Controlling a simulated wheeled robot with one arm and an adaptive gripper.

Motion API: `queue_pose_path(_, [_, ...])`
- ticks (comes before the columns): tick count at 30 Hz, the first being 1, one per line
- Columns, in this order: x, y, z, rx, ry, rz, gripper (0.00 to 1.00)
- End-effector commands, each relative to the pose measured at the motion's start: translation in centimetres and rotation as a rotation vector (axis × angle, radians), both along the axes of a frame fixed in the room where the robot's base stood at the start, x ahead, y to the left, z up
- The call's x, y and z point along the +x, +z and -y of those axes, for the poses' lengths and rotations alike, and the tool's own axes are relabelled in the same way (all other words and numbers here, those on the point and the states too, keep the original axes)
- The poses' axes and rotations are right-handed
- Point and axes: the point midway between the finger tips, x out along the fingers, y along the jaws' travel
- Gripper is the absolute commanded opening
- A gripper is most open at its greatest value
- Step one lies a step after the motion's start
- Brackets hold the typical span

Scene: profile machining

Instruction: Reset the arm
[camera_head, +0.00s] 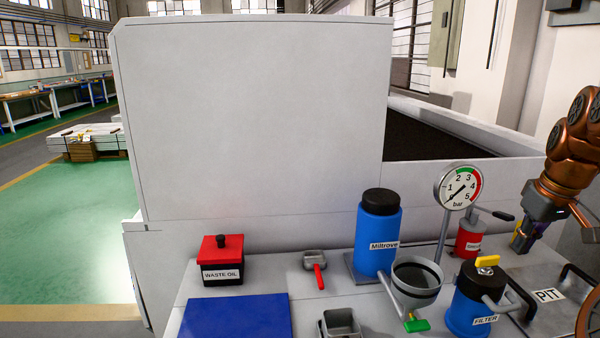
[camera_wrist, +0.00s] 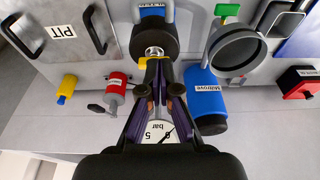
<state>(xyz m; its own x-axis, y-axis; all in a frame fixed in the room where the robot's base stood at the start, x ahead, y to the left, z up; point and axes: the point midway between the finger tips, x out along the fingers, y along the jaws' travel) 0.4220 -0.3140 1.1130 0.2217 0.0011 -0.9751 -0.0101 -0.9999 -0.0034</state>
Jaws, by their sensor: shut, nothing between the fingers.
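My arm comes in from the right edge of the head view. My gripper (camera_head: 524,246) points down over the right part of the bench, shut and empty. In the wrist view my gripper (camera_wrist: 156,64) has its purple-sided fingers brought together at the tips. Behind the tips is the blue filter (camera_head: 482,297) with its black lid and yellow handle (camera_head: 487,261). I cannot tell the gap between the tips and the handle. The filter also shows in the wrist view (camera_wrist: 153,12).
A pressure gauge (camera_head: 458,188) stands near the arm, partly hidden by my fingers in the wrist view. Nearby are a blue Miltrove bottle (camera_head: 378,238), a funnel (camera_head: 416,281), a red can (camera_head: 468,240) and the PIT cover (camera_head: 548,295). A waste oil box (camera_head: 222,264) stands left.

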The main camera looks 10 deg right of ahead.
Motion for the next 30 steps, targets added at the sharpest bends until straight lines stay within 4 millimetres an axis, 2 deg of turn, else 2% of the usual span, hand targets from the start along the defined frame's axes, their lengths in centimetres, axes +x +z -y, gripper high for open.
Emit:
queue_pose_path(4, [0.3,-0.1,-5.1,0.015,0.044,-0.028,0.00])
queue_pose_path(8, [-0.3,-0.7,-10.7,0.028,0.083,-0.066,0.00])
queue_pose_path(12, [-2.0,-1.8,-16.2,0.038,0.109,-0.111,0.00])
queue_pose_path(14, [-3.0,-2.2,-18.2,0.039,0.117,-0.130,0.00])
queue_pose_path(18, [-6.0,-3.8,-22.6,0.040,0.125,-0.181,0.00])
queue_pose_path(21, [-8.5,-5.0,-25.2,0.036,0.122,-0.218,0.00])
queue_pose_path(27, [-14.3,-7.6,-29.0,0.024,0.096,-0.288,0.00])
queue_pose_path(30, [-17.3,-9.0,-30.2,0.016,0.075,-0.324,0.00])
